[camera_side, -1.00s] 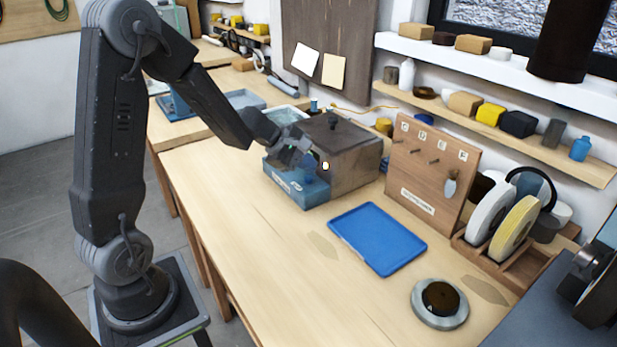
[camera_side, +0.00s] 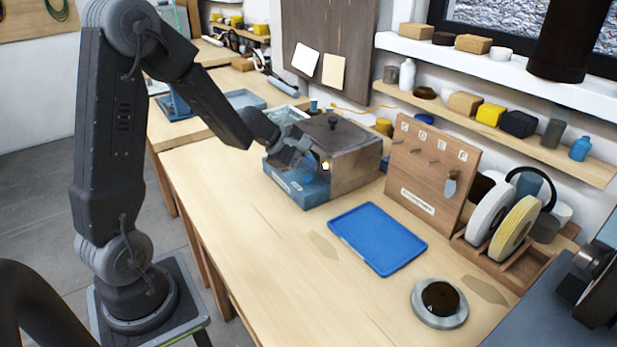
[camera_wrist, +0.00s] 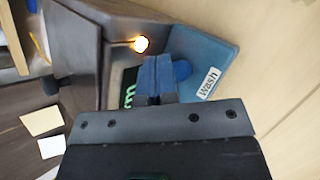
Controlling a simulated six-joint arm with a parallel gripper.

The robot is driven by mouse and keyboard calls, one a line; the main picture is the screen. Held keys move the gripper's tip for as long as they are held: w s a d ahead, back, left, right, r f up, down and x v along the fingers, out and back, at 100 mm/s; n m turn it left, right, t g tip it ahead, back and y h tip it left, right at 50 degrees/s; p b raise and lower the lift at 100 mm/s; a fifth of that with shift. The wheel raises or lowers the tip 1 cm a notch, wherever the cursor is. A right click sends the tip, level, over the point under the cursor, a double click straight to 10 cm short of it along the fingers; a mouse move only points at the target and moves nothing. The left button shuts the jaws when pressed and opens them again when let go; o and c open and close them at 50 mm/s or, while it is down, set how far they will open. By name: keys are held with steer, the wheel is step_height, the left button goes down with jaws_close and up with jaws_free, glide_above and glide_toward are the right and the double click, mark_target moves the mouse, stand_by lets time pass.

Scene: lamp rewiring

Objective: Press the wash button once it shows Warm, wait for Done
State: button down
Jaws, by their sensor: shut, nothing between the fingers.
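The wash unit is a grey box (camera_side: 350,170) with a blue front panel (camera_side: 283,187). In the wrist view the panel has a "Wash" label (camera_wrist: 208,84) and a round blue button (camera_wrist: 183,70). A dark display (camera_wrist: 129,88) shows green letters ending in "rm"; my fingers and gripper body hide the rest. A small lamp (camera_wrist: 141,44) glows on the unit, and also shows in the side view (camera_side: 326,166). My gripper (camera_wrist: 155,78) is shut and empty, its fingertips close beside the button. I cannot tell whether they touch it.
A blue tray (camera_side: 378,238) lies on the bench right of the unit. A round grey base (camera_side: 440,303) stands near the front. A wooden hook board (camera_side: 432,170) and a rack of discs (camera_side: 510,230) stand behind. The bench's left front is clear.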

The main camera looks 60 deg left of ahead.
mark_target(308, 178)
steer(key=shift+f, duration=0.4)
steer(key=shift+f, duration=0.5)
stand_by(0.8)
steer(key=shift+r, duration=0.9)
steer(key=shift+r, duration=0.1)
steer(key=shift+r, duration=2.45)
